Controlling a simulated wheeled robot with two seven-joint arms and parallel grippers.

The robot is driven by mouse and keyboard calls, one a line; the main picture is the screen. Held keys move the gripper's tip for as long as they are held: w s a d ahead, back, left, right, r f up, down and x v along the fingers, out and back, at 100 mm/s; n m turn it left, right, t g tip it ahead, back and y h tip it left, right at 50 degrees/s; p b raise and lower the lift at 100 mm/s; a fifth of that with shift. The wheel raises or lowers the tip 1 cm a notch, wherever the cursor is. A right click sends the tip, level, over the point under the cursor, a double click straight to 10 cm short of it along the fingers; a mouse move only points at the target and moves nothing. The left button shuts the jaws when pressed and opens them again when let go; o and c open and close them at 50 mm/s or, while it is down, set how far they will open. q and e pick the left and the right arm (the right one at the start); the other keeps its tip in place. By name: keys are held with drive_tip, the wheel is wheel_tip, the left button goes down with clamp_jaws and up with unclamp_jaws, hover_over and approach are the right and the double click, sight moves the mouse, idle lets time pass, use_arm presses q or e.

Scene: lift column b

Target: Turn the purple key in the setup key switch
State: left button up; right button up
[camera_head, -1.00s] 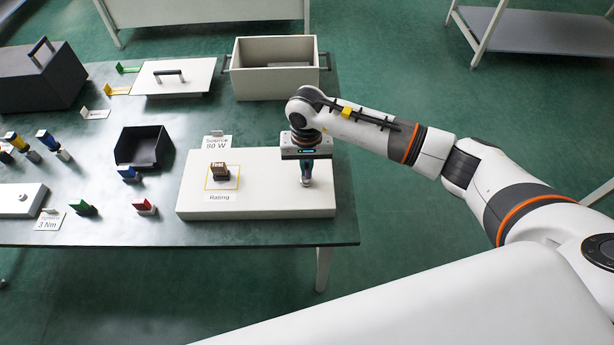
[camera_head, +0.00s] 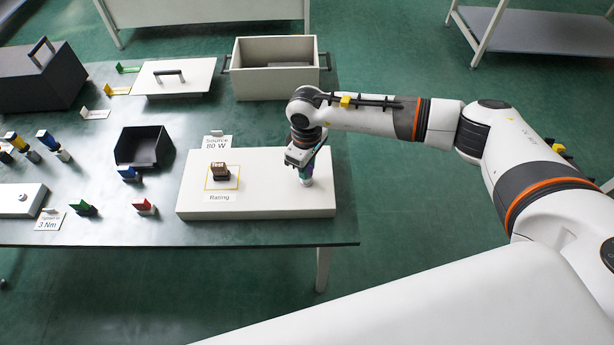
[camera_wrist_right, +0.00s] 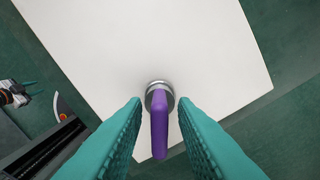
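The purple key (camera_wrist_right: 159,125) stands in a round silver switch collar on the right part of a white box (camera_head: 262,208). My right gripper (camera_wrist_right: 160,105) is over it with its teal fingers on either side of the key. A gap shows on both sides of the key, so the gripper is open and not touching it there. In the head view the right gripper (camera_head: 306,172) is tilted and hides most of the key.
A brown block (camera_head: 219,170) stands in the yellow square above the "Rating" label. An "80 W" card (camera_head: 217,141) stands behind the white box. A grey crate (camera_head: 275,84) is at the back, and a black bin (camera_head: 144,147) is to the left. The table's front edge is close.

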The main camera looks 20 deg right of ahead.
drive_tip(key=shift+o, duration=0.5)
wheel_tip(320, 180, up, 2)
drive_tip(key=shift+p, duration=0.35)
drive_tip(key=shift+r+p, duration=0.5)
drive_tip(key=shift+r, duration=1.55)
drive_tip(key=shift+a+f, duration=0.1)
